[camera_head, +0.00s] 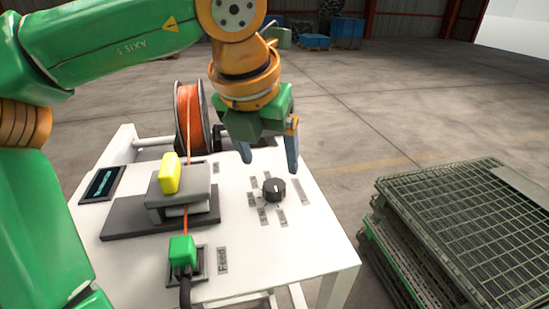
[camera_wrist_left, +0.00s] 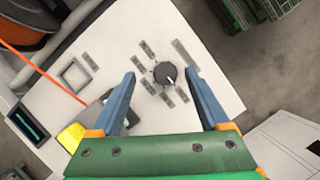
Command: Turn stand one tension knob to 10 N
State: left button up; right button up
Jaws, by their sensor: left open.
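The tension knob (camera_head: 274,189) is a dark round dial with a white pointer line on the white stand top. Several small grey label plates ring it; their text is too small to read. My left gripper (camera_head: 268,166) is open and empty, with its fingers pointing down above the knob, apart from it. In the left wrist view the knob (camera_wrist_left: 165,73) shows beyond and between the two spread blue fingers (camera_wrist_left: 160,85). Its pointer line points toward the lower right there. My right gripper is in neither view.
The white stand (camera_head: 310,260) also carries an orange spool (camera_head: 188,117), a grey block with a yellow piece (camera_head: 169,173), a green plug (camera_head: 182,251) and a small display (camera_head: 102,184). Wire-mesh crates (camera_head: 470,235) stand at the right.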

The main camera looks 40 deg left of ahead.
aim_at(274, 183)
pick_arm(q)
jog(key=f, duration=0.1)
jog(key=d+f, duration=0.1)
jog(key=s+f+p, duration=0.1)
jog(key=shift+s+d+f, duration=0.1)
jog(key=shift+d+f, duration=0.05)
jog(key=shift+d, duration=0.15)
jog(key=shift+w+a+f, duration=0.35)
jog(key=shift+w+f, duration=0.25)
jog(key=shift+f, duration=0.1)
jog(key=shift+w+a+f, duration=0.2)
jog(key=shift+w+a, duration=0.05)
jog(key=shift+w, duration=0.15)
jog(key=shift+s+d+r, duration=0.1)
jog(key=shift+s+d, duration=0.05)
jog(key=shift+s, duration=0.05)
jog(key=c, duration=0.7)
grip_shut()
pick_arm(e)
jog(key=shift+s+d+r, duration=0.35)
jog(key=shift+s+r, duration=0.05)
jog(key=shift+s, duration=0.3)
